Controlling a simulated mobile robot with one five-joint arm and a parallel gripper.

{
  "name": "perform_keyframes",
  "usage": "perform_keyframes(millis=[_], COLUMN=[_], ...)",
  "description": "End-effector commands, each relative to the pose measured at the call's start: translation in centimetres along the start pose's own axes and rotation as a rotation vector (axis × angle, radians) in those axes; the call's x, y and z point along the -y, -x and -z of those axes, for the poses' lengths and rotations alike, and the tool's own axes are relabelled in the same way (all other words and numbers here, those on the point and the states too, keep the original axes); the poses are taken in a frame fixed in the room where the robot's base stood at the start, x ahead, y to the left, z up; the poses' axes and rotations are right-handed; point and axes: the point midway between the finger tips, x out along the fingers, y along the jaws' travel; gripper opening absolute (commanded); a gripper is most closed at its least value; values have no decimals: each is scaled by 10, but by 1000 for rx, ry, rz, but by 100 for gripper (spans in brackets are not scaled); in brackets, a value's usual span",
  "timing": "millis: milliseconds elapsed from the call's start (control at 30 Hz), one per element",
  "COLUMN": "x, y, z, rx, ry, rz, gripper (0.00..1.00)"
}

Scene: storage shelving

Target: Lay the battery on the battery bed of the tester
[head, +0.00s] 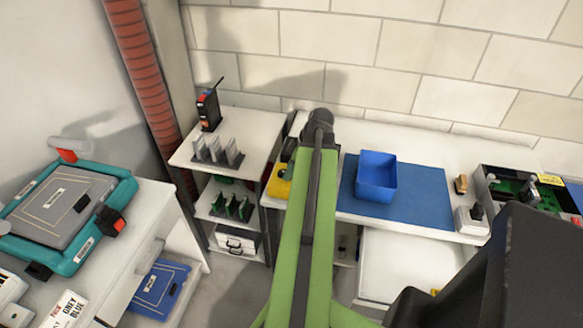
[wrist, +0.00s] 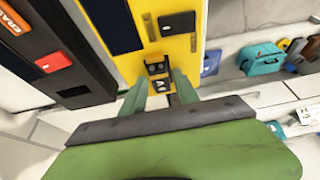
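The yellow tester (head: 279,188) is on the bench's left end in the head view, partly behind my arm. In the wrist view the tester (wrist: 190,45) fills the upper middle, with a dark panel at left, brass-coloured strips (wrist: 150,27) and a black part (wrist: 178,24). My gripper (wrist: 160,82) points at the tester's near end. A small dark block with two round studs, apparently the battery (wrist: 157,69), fills the gap between the green fingers, which seem shut on it. I cannot tell whether it touches the tester. The battery bed is not clearly visible.
A blue bin (head: 377,175) stands on a blue mat (head: 418,195) right of my arm. A shelf unit (head: 225,150) with a radio (head: 208,108) stands left. In the wrist view a dark case (wrist: 55,60) with a red button lies left of the tester.

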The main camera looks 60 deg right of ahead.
Motion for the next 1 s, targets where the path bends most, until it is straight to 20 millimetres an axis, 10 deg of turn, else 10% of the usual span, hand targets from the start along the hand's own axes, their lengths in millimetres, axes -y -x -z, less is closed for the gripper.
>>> perform_keyframes(millis=[467, 1000], x=[0, 0], y=[7, 116], z=[3, 6], rx=[0, 0], ry=[1, 0], rz=[0, 0], gripper=[45, 45])
